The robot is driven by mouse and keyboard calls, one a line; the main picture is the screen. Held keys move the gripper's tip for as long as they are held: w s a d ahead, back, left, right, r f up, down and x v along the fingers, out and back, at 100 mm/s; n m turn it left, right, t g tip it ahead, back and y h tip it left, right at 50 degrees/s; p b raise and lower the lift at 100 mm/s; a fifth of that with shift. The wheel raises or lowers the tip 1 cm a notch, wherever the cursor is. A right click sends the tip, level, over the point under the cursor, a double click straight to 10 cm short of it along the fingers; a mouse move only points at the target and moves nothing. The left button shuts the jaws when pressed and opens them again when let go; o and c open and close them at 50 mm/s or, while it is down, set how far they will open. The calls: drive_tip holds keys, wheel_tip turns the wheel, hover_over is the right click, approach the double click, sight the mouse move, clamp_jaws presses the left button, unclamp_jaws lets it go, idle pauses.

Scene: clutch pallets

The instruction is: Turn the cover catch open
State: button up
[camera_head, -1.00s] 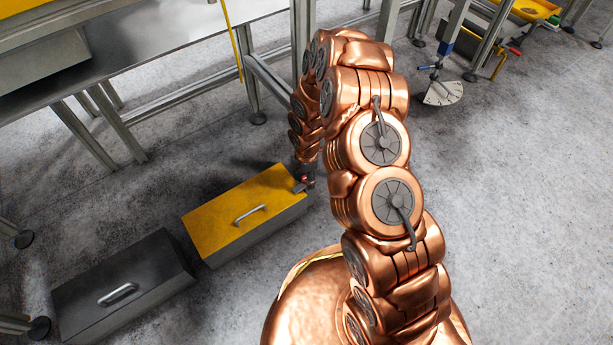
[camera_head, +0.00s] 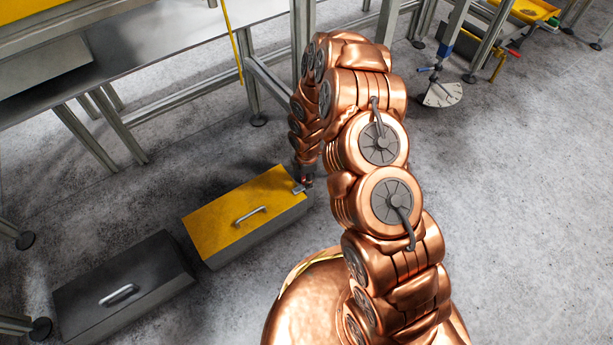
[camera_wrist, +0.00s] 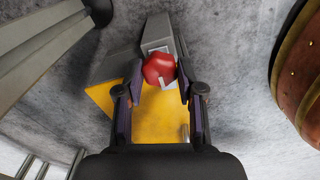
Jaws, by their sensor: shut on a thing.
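The yellow cover (camera_head: 225,215) lies on a grey box on the floor, left of my arm, with a metal handle (camera_head: 251,215) on top. At its right end is a small grey catch mount (camera_head: 298,190). In the wrist view the catch's red knob (camera_wrist: 159,68), with a pale mark, stands on a grey block (camera_wrist: 158,33) beyond the yellow cover (camera_wrist: 160,118). My gripper (camera_wrist: 160,76) has its two fingers on either side of the red knob and is shut on it. In the head view my gripper is mostly hidden by my arm.
A dark box (camera_head: 90,273) with a handle stands to the left of the yellow-covered one. A metal workbench (camera_head: 150,50) with legs stands behind. A stand with a pale dial plate (camera_head: 442,94) is at the back right. The floor on the right is clear.

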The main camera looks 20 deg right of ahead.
drive_tip(key=m+p, duration=0.1)
drive_tip(key=p, duration=0.1)
drive_tip(key=m+p, duration=0.2)
drive_tip(key=shift+r+m, duration=0.25)
drive_tip(key=shift+m, duration=0.05)
drive_tip(key=m+p, duration=0.4)
drive_tip(key=m, duration=0.1)
drive_tip(key=shift+p, duration=0.35)
drive_tip(key=m+p, duration=0.3)
drive_tip(key=m, duration=0.2)
drive_tip(key=shift+p, duration=0.35)
drive_tip(key=m+p, duration=0.2)
drive_tip(key=m, duration=0.1)
drive_tip(key=shift+f+p, duration=0.1)
drive_tip(key=shift+p, duration=0.2)
drive_tip(key=shift+f+m, duration=0.1)
drive_tip(key=shift+m, duration=0.2)
drive_tip(key=shift+p, duration=0.3)
drive_tip(key=o, duration=1.1)
drive_tip(key=shift+o, duration=0.2)
